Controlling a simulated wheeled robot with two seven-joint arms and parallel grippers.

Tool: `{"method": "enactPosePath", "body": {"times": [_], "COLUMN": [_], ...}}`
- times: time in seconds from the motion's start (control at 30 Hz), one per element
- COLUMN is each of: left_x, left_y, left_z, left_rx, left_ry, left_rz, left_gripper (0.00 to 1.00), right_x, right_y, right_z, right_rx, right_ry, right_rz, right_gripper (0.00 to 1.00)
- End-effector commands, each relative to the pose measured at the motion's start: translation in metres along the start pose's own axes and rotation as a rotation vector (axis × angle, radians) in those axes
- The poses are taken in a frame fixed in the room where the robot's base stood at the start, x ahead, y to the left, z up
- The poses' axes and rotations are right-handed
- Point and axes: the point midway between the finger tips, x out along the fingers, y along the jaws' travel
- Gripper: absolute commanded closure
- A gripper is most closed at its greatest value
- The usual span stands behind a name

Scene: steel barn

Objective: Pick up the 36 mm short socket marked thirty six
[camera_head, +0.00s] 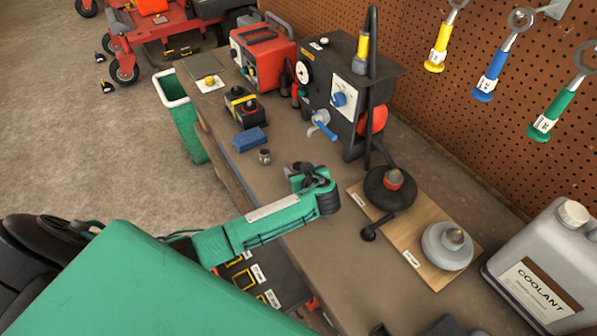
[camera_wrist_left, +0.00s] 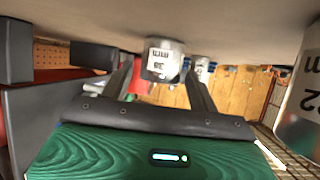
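The short socket (camera_wrist_left: 163,62) is a grey metal cylinder with a white label that reads 36 mm, upside down in the left wrist view. It stands at the fingertips of my left gripper (camera_wrist_left: 160,72). The two dark fingers are apart, one on each side of it; I cannot tell whether either touches it. In the head view my left gripper (camera_head: 302,172) is low over the bench, and its green wrist hides most of what is at the fingers. A small metal socket (camera_head: 265,156) stands left of it; its mark is unreadable there. My right gripper is not in view.
Another labelled socket (camera_wrist_left: 303,105) is close at the right edge of the wrist view, and a smaller one (camera_wrist_left: 202,67) stands behind. On the bench are a blue block (camera_head: 249,140), a wooden board (camera_head: 433,270) with round weights, and a coolant jug (camera_head: 540,265).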

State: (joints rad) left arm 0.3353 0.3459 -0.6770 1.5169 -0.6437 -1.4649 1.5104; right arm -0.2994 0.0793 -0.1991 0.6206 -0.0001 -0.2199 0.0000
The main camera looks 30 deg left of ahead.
Motion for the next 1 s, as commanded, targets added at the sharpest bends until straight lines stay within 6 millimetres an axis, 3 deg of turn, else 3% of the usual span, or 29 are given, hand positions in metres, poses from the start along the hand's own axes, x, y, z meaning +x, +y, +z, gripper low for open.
{"method": "enactPosePath", "body": {"times": [0.03,0.23,0.67,1.0], "left_x": [0.0,0.0,-0.005,-0.028], "left_y": [0.0,0.0,0.0,0.0], "left_z": [0.0,0.0,-0.01,-0.058], "left_rx": [0.0,0.0,-0.002,-0.003], "left_ry": [0.0,0.0,0.001,0.0], "left_rz": [0.0,0.0,0.0,0.001], "left_gripper": [0.51,0.89,0.89,0.89], "right_x": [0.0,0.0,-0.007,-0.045], "right_y": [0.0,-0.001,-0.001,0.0], "right_z": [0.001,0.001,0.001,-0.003], "right_rx": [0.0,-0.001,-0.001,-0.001], "right_ry": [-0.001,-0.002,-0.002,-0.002], "right_rz": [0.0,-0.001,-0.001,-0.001], "right_gripper": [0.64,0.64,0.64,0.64]}}
